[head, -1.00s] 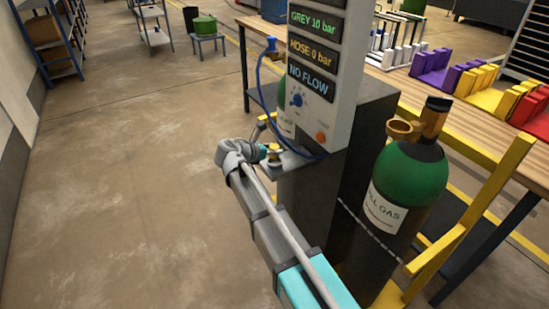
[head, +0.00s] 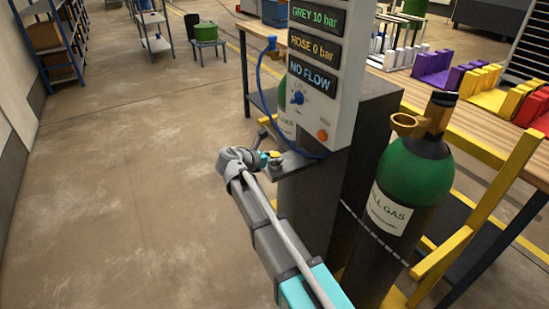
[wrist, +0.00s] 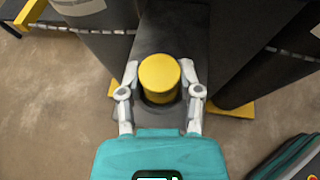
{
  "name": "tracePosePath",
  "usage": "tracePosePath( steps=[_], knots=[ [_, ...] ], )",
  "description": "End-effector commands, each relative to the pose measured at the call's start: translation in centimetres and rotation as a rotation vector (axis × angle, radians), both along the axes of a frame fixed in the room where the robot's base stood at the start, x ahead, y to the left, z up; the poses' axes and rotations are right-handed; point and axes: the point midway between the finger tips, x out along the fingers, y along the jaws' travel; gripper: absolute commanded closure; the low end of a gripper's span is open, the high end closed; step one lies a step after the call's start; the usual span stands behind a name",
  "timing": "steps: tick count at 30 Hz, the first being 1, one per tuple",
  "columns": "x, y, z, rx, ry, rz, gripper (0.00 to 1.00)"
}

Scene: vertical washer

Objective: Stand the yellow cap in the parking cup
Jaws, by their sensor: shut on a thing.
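The yellow cap (wrist: 160,74) is a short round cylinder, held between the two fingers of my gripper (wrist: 160,92) in the wrist view. A dark round rim (wrist: 158,102) shows just below the cap; it looks like the parking cup. I cannot tell whether the cap is seated in it or held above it. In the head view my gripper (head: 268,158) is at the small dark ledge (head: 293,164) on the front of the grey panel stand. Only a little of the cap (head: 276,154) shows there, and the cup is hidden.
The panel (head: 318,100) with its displays, knob and blue hose rises above the ledge. A green gas cylinder (head: 414,170) stands to the right beside a yellow frame (head: 478,210). A workbench (head: 455,110) is behind. The floor at left is clear.

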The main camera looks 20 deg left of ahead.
Motion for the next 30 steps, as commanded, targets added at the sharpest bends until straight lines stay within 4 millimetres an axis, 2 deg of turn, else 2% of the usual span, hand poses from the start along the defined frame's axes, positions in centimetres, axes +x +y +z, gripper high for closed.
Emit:
tracePosePath(
  steps=[1,2,6,7,24,30],
  knots=[
    [0.0,0.0,-0.3,0.0,0.0,0.0,1.0],
    [0.0,0.0,-0.1,0.0,0.0,0.0,0.49],
    [0.0,0.0,-0.1,0.0,0.0,0.0,0.23],
    [0.0,0.0,-0.1,0.0,0.0,0.0,0.2],
    [0.1,-0.1,0.4,0.0,0.0,-0.001,0.2],
    [-1.7,0.8,1.2,0.0,0.0,0.0,0.2]
  ],
)
